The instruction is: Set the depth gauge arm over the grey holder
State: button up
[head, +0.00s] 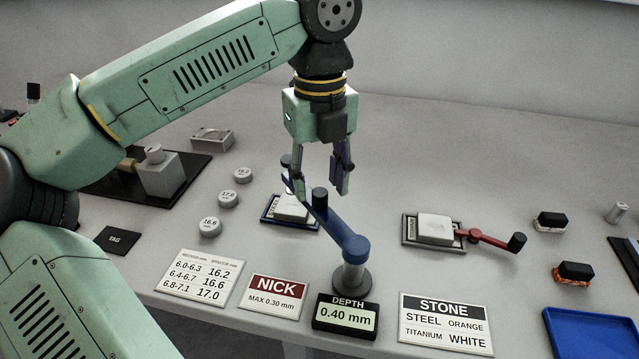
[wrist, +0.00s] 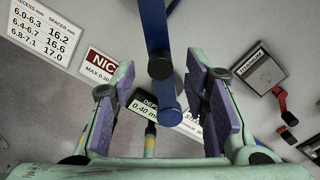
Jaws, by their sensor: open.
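The depth gauge arm (head: 335,226) is a blue bar on a round post (head: 352,280). It reaches over the blue holder (head: 268,222), which carries a pale block, and has a black upright knob (head: 320,197). The grey holder (head: 410,240) stands to the right with a pale block and a red lever; it also shows in the wrist view (wrist: 245,70), with a TITANIUM label. My gripper (head: 322,192) is open, pointing down around the knob's place. In the wrist view, the knob (wrist: 160,67) and bar (wrist: 157,25) lie between the fingers; contact is unclear.
The depth display (head: 346,317) reads 0.40 mm. Sign cards (head: 445,322) line the front edge. Several round spacers (head: 228,200) stand left. Two dark-topped blocks (head: 550,222) and a blue tray (head: 590,335) are at right.

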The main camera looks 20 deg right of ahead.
jog(key=shift+f, duration=1.1)
grip_shut()
